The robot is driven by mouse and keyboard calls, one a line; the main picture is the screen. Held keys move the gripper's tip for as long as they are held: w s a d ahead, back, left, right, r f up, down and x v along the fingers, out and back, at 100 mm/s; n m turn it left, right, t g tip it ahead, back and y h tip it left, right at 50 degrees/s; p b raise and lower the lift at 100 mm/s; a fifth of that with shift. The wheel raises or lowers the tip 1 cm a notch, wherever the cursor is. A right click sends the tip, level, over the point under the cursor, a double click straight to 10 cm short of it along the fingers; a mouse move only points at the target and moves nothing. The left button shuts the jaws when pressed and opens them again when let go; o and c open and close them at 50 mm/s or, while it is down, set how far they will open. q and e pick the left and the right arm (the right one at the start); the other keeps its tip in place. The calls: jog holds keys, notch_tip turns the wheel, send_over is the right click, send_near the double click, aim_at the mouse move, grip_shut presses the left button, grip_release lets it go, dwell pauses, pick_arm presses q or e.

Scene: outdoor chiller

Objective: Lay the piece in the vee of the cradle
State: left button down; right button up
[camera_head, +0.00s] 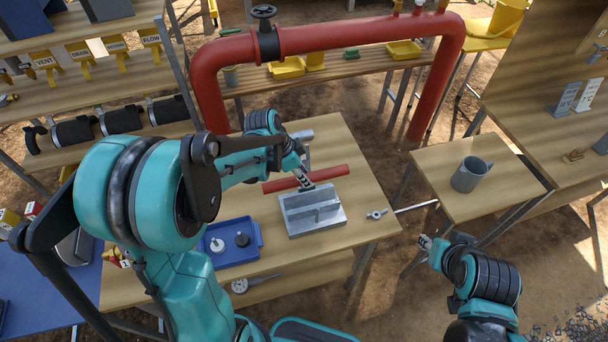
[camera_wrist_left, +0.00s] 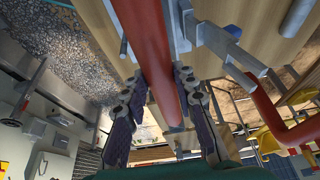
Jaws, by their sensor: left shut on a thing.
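The piece is a red round bar (camera_head: 330,174). My left gripper (camera_head: 305,181) is shut on it near its middle, and the bar lies nearly level across the fingers. In the left wrist view the bar (camera_wrist_left: 147,40) runs between the two fingers of the gripper (camera_wrist_left: 160,88). The cradle is a grey metal block (camera_head: 312,212) on the wooden table, just nearer than the bar. The bar is apart from its vee, which is partly hidden from this angle; its height above the table is hard to tell. My right gripper (camera_head: 425,246) is off the table's right side, its fingers too small to judge.
A blue tray (camera_head: 255,247) with small parts stands left of the cradle. A dial gauge (camera_head: 241,286) lies at the front edge. A T-handled tool (camera_head: 378,214) is right of the cradle. A grey metal fixture (camera_head: 301,136) stands behind the bar. A red pipe (camera_head: 350,36) arches behind.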

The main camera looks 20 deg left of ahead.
aim_at(295, 184)
pick_arm(q)
notch_tip(295, 184, down, 10)
jog(key=b, duration=0.8)
jog(key=shift+r+b, duration=0.25)
jog(key=shift+b, duration=0.05)
jog(key=c, duration=0.6)
grip_release()
jog(key=shift+c, duration=0.2)
jog(key=p+v, duration=0.5)
jog(key=v, duration=0.2)
jog(key=shift+a+r, duration=0.1)
